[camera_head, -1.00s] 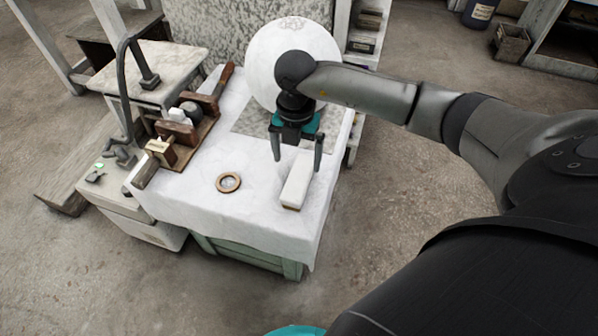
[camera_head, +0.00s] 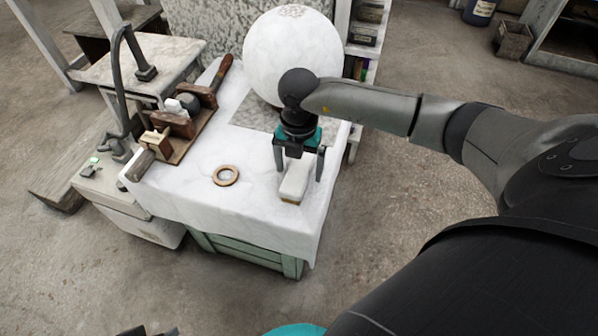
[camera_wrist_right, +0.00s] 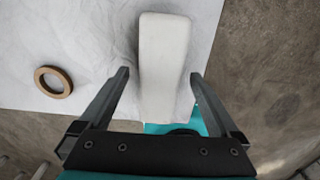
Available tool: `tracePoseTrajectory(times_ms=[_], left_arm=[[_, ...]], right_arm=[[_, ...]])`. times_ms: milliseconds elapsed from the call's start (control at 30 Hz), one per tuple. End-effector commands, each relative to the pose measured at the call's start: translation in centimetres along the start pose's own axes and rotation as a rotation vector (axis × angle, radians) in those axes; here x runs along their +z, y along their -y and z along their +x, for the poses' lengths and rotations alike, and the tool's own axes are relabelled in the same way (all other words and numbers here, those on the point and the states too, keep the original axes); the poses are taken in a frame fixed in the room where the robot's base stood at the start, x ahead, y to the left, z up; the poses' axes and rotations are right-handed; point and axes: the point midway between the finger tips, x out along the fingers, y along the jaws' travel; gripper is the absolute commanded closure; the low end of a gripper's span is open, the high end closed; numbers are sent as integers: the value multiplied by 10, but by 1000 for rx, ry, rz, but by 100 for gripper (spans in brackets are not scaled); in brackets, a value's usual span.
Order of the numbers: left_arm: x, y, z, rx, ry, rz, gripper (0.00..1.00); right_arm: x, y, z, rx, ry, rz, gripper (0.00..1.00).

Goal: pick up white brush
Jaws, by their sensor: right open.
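The white brush (camera_head: 294,187) is a long white block with a thin brownish layer along its underside. It lies on the white-clothed table (camera_head: 200,205) near the right edge. My right gripper (camera_head: 299,174) is open above it, with one finger on each side. In the right wrist view the brush (camera_wrist_right: 163,65) runs between the open fingers (camera_wrist_right: 158,76), with gaps on both sides. The gripper hides the brush's far end in the head view. A small dark part at the bottom left edge (camera_head: 148,331) may belong to my left arm; its fingers cannot be made out.
A large white plaster sphere (camera_head: 291,55) stands on the table behind my right gripper. A brown ring (camera_head: 226,175) lies to the left of the brush. A wooden tool holder (camera_head: 183,134) stands farther left. The cloth around the ring is clear.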

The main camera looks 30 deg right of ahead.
Motion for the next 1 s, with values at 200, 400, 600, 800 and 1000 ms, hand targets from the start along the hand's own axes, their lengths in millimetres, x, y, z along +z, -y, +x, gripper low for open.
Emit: tracePoseTrajectory(times_ms=[200,400,600,800,1000], left_arm=[[0,0,0,0,1,0,50],[0,0,0,0,0,0,50],[0,0,0,0,0,0,50],[0,0,0,0,0,0,50],[0,0,0,0,0,0,50]], right_arm=[[0,0,0,0,0,0,10],[0,0,0,0,-1,0,33],[0,0,0,0,0,0,55],[0,0,0,0,-1,0,78],[0,0,0,0,-1,0,100]])
